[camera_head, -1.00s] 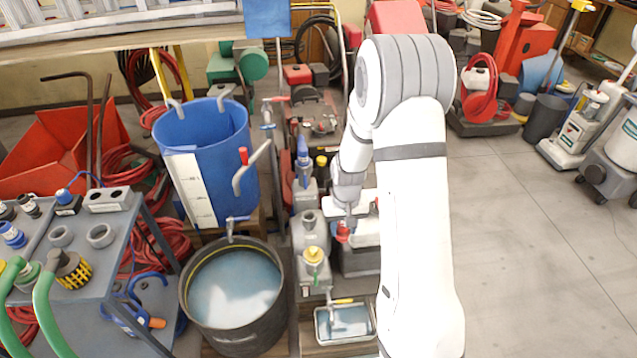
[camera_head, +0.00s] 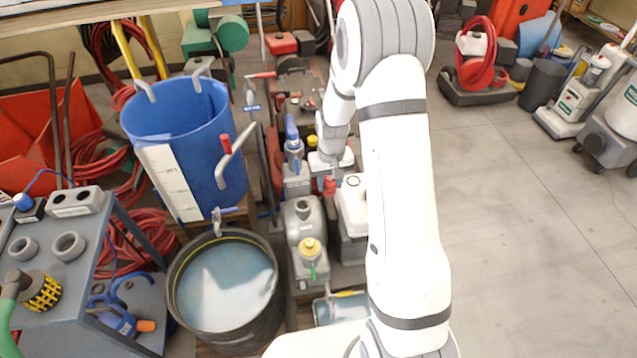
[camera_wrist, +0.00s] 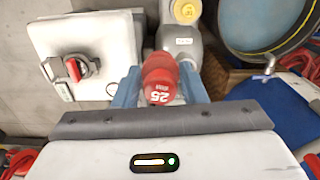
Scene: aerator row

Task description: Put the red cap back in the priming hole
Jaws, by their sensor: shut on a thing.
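The red cap (camera_head: 329,186) is between the fingers of my gripper (camera_head: 329,172), held in the air in the head view. In the wrist view the red cap (camera_wrist: 158,82), marked "25", sits between the two blue-grey fingers of my gripper (camera_wrist: 161,86), which are shut on it. The grey pump (camera_head: 294,232) stands below and to the left of the cap in the head view, with a round dark opening (camera_head: 303,206) on top. In the wrist view the cap hides part of the pump (camera_wrist: 184,45), and I cannot make out the opening there.
A yellow cap (camera_head: 310,247) sits on the pump's near end. A white-topped box (camera_head: 353,206) stands right of the pump. A round tub of water (camera_head: 178,300) and a blue barrel (camera_head: 215,160) stand to the left. Open floor (camera_head: 520,230) lies to the right.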

